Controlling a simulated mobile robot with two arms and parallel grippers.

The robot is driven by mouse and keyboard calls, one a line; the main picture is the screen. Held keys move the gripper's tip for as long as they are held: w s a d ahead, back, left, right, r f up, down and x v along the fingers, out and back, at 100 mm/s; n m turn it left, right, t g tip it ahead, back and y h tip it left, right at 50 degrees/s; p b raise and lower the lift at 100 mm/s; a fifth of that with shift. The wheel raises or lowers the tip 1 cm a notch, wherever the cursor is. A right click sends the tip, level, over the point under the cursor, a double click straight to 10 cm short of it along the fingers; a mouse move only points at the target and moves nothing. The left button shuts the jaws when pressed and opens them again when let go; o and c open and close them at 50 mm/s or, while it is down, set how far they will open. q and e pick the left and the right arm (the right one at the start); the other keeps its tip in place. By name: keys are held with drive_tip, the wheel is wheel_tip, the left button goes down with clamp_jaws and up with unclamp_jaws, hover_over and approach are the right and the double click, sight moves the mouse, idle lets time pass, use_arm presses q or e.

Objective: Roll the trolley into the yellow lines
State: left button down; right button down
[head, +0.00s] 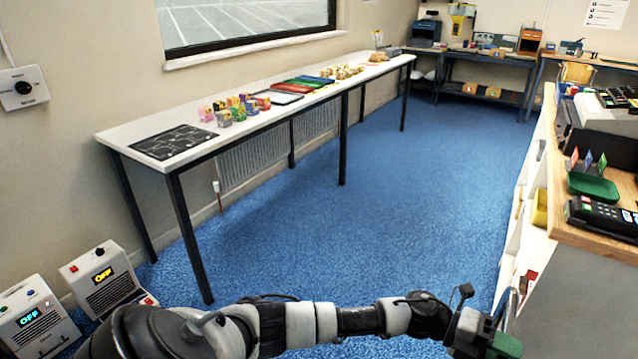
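No trolley and no yellow floor lines show in the head view. My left arm crosses the bottom of the picture from the left. Its gripper (504,318) is at the lower right, beside the front of the wooden-topped counter. It is seen edge-on and partly cut off by the frame, so I cannot tell whether it is open or shut, or whether it touches anything. My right gripper is out of view.
Blue carpet (400,190) lies clear between a long white table (125,133) on the left and the wooden-topped counter (565,225) on the right. Workbenches (478,90) line the back.

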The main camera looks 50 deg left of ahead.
use_arm(q)
drive_tip(key=shift+s+a+f, duration=0.2)
drive_tip(key=shift+a+f, duration=0.2)
drive_tip(key=shift+a, duration=0.05)
drive_tip(key=c, duration=1.1)
unclamp_jaws()
drive_tip(key=shift+a, duration=0.1)
drive_tip(key=shift+o, duration=1.3)
drive_tip(key=shift+w+a+r, duration=0.1)
drive_tip(key=shift+a, duration=0.05)
drive_tip(key=shift+r, duration=0.1)
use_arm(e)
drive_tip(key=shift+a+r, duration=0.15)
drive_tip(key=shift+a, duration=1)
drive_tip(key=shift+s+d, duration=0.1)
use_arm(q)
drive_tip(key=shift+r, duration=0.1)
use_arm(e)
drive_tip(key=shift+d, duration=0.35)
